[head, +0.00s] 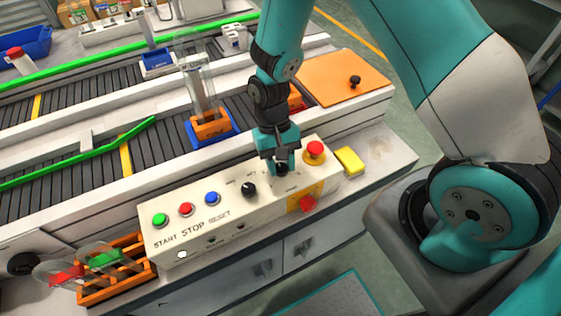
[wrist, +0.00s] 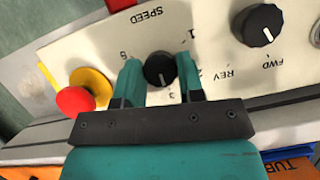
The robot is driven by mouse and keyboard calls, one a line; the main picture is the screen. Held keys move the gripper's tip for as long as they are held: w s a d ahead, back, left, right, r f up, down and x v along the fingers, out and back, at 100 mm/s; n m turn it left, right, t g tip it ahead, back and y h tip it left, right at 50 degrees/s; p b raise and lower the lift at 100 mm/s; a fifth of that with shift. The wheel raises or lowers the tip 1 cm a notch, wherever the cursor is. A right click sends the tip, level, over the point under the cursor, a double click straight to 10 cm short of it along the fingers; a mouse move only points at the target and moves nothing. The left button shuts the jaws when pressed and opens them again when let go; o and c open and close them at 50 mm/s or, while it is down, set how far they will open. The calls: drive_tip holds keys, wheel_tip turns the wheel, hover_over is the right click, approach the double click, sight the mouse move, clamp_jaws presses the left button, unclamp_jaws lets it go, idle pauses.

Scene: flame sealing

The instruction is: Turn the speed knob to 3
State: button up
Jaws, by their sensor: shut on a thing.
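The speed knob (wrist: 159,69) is a round black dial with a white pointer line, on the cream control panel (head: 160,250). In the wrist view, the numbers 1, 2, 3 and 5 and the word SPEED are printed around it. Its white line points down in the picture, toward the printed 3. My gripper (head: 281,167) reaches down onto the panel and is shut on the speed knob, with one teal finger on each side. In the head view the gripper mostly hides this knob.
A black FWD/REV knob (head: 249,190) sits beside the speed knob. A red emergency button (head: 315,150) is close on the other side. Green (head: 160,220), red (head: 186,209) and blue (head: 211,198) buttons line the panel's left. The conveyor lies behind.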

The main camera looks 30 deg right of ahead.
drive_tip(key=shift+w, duration=0.2)
drive_tip(key=o, duration=0.9)
drive_tip(key=shift+s, duration=0.1)
drive_tip(key=b+v, duration=0.1)
drive_tip(key=v, duration=1.6)
drive_tip(key=shift+r, duration=0.25)
